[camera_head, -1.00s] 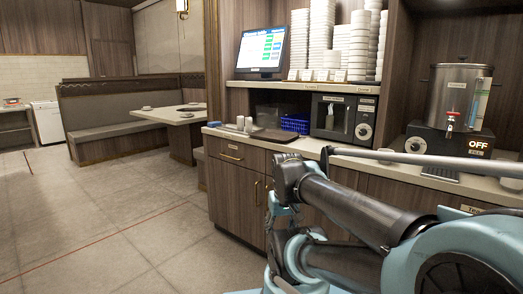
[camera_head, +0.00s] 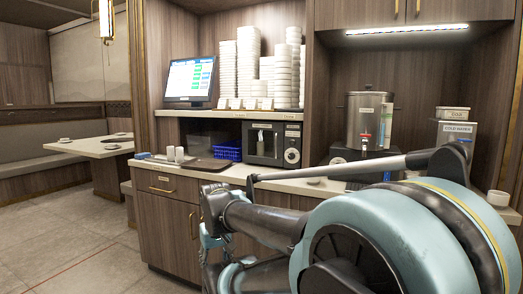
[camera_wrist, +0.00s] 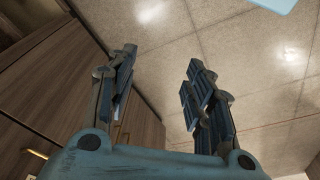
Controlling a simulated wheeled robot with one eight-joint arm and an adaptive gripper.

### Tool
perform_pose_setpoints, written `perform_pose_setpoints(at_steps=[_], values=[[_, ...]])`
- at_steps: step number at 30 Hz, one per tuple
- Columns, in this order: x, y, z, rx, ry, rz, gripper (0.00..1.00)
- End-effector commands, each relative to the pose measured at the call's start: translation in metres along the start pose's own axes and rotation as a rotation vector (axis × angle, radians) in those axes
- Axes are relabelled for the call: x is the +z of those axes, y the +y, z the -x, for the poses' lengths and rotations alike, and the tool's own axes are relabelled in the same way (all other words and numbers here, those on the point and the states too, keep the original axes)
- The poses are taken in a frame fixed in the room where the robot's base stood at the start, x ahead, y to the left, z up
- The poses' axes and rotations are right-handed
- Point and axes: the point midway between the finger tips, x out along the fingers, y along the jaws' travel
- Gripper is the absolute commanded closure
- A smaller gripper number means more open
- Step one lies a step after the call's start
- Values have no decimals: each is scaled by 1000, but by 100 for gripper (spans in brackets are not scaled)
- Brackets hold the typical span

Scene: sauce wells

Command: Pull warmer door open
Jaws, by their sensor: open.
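The warmer (camera_head: 273,144) is a dark box with a handle on its front and a dial at its right. It sits in the counter niche below the stacked bowls. Its door looks shut. My gripper shows in the wrist view (camera_wrist: 162,58) with its two fingers wide apart and nothing between them. It points over tiled floor beside wooden cabinet fronts, away from the warmer. In the head view my arm covers the lower right, below and in front of the counter, and the fingers are hard to make out.
The counter (camera_head: 200,169) holds a brown tray (camera_head: 206,165), a blue basket (camera_head: 228,154) and small cups. A screen (camera_head: 190,79) and stacked bowls (camera_head: 249,61) stand on the shelf above. A metal urn (camera_head: 366,120) stands at the right. The floor (camera_head: 60,238) at the left is clear.

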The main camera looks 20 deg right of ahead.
Motion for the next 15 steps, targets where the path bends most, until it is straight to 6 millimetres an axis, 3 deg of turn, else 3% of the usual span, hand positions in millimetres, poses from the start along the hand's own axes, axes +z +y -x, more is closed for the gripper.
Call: perform_pose_setpoints(at_steps=[2,5,15], values=[[5,2,7,10,14,9,71],[-7,14,13,55,28,54,71],[-101,108,60,423,45,433,71]])
